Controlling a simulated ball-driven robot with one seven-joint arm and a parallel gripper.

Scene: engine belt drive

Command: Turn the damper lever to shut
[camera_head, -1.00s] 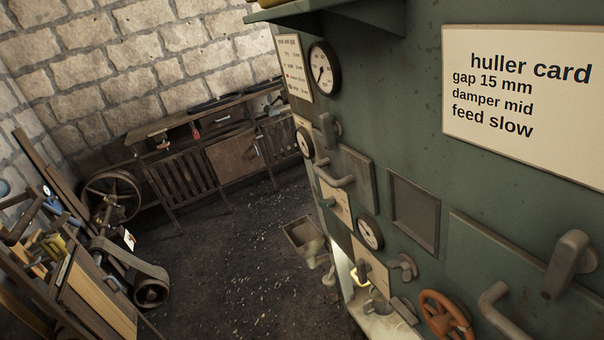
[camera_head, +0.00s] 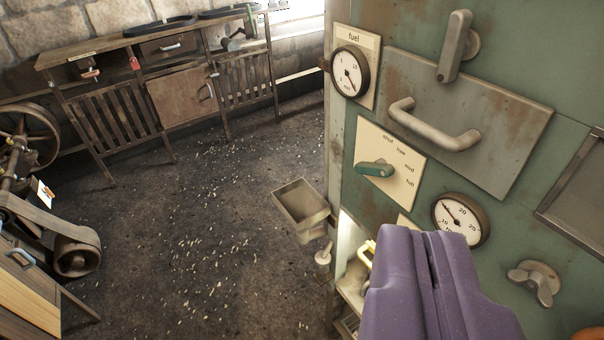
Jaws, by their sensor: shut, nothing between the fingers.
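A small cream plate (camera_head: 396,190) on the green machine front carries the words shut, low, mid and full, read from top to bottom. A lever with a green grip (camera_head: 374,169) is mounted on its left part and lies nearly level in the picture. Which setting it marks is hard to tell, and no damper name is readable on the plate. My purple gripper (camera_head: 428,236) is shut and empty at the lower right, below and right of the plate, apart from the lever in the picture. It hides part of a lower cream plate.
A fuel gauge (camera_head: 350,72) and a hatch with a bar handle (camera_head: 436,128) and grey latch (camera_head: 456,47) sit nearby. A dial (camera_head: 460,219) and grey knob (camera_head: 534,281) are close to my gripper.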

